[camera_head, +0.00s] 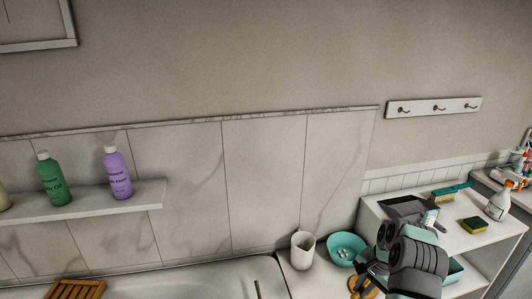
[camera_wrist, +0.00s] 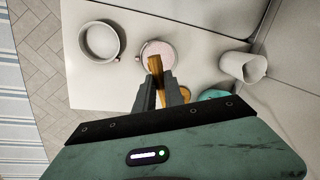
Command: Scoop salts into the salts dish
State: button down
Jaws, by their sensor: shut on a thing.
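My gripper (camera_wrist: 158,80) is shut on a wooden scoop (camera_wrist: 155,64), whose handle lies between the fingers. The scoop's far end overlaps a round container of pale pink salts (camera_wrist: 157,48) in the wrist view; I cannot tell whether it touches the salts or carries any. A round grey dish (camera_wrist: 119,42) that looks empty stands to the left of the salts container, apart from it. In the head view my arm covers this area, so neither the dish nor the salts shows there.
A white cup (camera_wrist: 240,67) stands right of the salts; it also shows in the head view (camera_head: 302,250). A teal bowl (camera_head: 345,243) with small items is near it. A wooden piece (camera_wrist: 187,93) lies beside my fingers. A white shelf unit (camera_head: 480,243) stands at right.

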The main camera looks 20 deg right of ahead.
jog(key=w+a+r+n+p, duration=0.1)
jog(key=w+a+r+n, duration=0.4)
jog(key=w+a, duration=0.55)
jog(key=w+a+r+n+p, duration=0.1)
jog(key=a+r+n, duration=0.2)
jog(key=a, duration=0.8)
jog(key=w+a+r+n+g+y+p, duration=0.1)
jog(key=a+r+n, duration=0.2)
jog(key=a, duration=0.9)
jog(key=w+a+r+n+g+p, duration=0.1)
jog(key=a+r, duration=0.4)
jog(key=a, duration=0.6)
jog(key=n+p, duration=0.1)
jog(key=n, duration=0.1)
jog(key=shift+a+n+y, duration=0.2)
jog(key=shift+n+y, duration=0.1)
jog(key=shift+d, duration=0.1)
